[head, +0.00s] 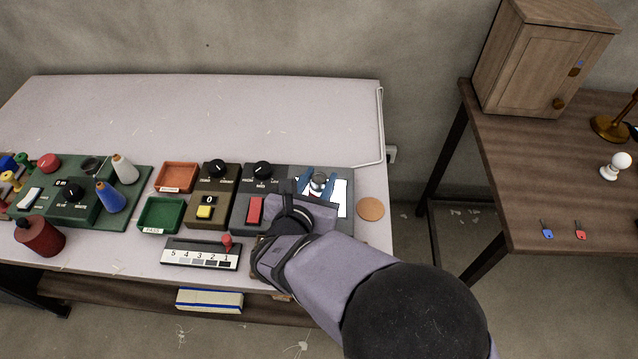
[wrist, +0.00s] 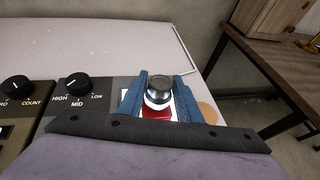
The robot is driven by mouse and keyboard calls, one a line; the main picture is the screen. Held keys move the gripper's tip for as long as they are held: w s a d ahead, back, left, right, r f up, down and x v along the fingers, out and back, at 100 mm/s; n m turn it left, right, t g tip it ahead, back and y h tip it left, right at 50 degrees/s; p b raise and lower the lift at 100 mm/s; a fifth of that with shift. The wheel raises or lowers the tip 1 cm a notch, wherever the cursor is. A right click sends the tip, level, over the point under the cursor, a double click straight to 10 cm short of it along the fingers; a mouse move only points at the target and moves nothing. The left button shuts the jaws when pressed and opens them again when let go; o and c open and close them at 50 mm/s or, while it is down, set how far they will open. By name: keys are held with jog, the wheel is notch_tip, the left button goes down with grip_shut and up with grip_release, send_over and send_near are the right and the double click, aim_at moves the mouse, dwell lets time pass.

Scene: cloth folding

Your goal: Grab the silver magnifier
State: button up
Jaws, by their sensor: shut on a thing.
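The silver magnifier (wrist: 159,90) is a short round metal piece with a dark top. In the wrist view it sits between the two blue fingers of my gripper (wrist: 160,98), which is shut on it. In the head view the magnifier (head: 319,180) shows between the blue fingertips (head: 319,182), over the white lit panel (head: 342,198) at the right end of the dark grey device. A red patch shows just below the magnifier in the wrist view. I cannot tell whether the magnifier touches the panel. My gripper hides part of the panel.
The dark grey device has a red switch (head: 255,210) and a black knob (head: 262,170) left of my gripper. A round cork coaster (head: 370,209) lies to the right. Several boxes, trays and thread cones crowd the left. The table's back (head: 200,115) is clear.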

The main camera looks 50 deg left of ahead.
aim_at(319, 178)
notch_tip(319, 178, up, 8)
jog(key=shift+r, duration=0.15)
